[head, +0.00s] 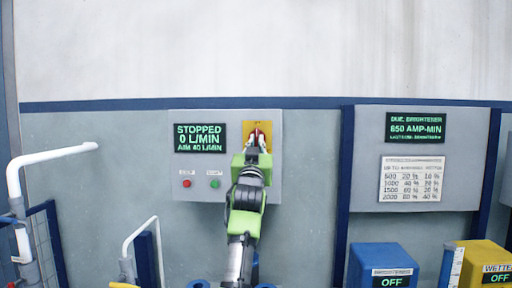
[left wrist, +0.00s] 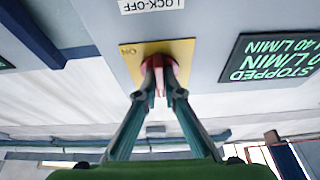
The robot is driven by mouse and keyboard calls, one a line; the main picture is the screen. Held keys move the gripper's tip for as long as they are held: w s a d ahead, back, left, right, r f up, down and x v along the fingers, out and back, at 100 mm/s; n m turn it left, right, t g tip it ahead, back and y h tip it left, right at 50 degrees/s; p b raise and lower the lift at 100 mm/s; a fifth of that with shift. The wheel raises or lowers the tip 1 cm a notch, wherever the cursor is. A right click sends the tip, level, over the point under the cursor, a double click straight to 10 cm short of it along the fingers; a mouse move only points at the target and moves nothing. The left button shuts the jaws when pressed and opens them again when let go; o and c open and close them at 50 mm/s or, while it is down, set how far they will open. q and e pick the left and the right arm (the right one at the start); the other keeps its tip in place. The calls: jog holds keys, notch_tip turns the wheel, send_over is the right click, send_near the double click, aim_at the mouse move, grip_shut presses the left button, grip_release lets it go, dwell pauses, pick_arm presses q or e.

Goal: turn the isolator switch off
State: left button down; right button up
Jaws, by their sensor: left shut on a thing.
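The isolator switch (head: 259,127) is a red rotary handle on a yellow plate (head: 248,130), on a light grey wall panel. My left gripper (head: 258,143) reaches up to it and covers much of it. In the left wrist view, which is upside down, the gripper (left wrist: 160,70) has its two fingers closed on either side of the red handle (left wrist: 160,84). An "ON" mark shows on the yellow plate (left wrist: 185,52) beside the handle. The handle's exact angle is hard to tell behind the fingers. My right gripper is in neither view.
Left of the switch, a display (head: 200,138) reads "STOPPED 0 L/MIN, AIM 40 L/MIN". Below it are a red button (head: 187,183) and a green button (head: 214,184). A white rail (head: 50,155) stands at left; blue (head: 382,260) and yellow (head: 482,255) units stand at lower right.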

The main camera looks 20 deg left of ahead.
pick_arm(q)
jog(key=shift+n, duration=0.3)
jog(key=c, duration=2.2)
grip_release()
jog(key=shift+o, duration=0.2)
jog(key=shift+s, duration=0.15)
jog(key=v, duration=1.1)
jog(key=shift+s+d+f, duration=0.2)
jog(key=shift+s+f, duration=0.05)
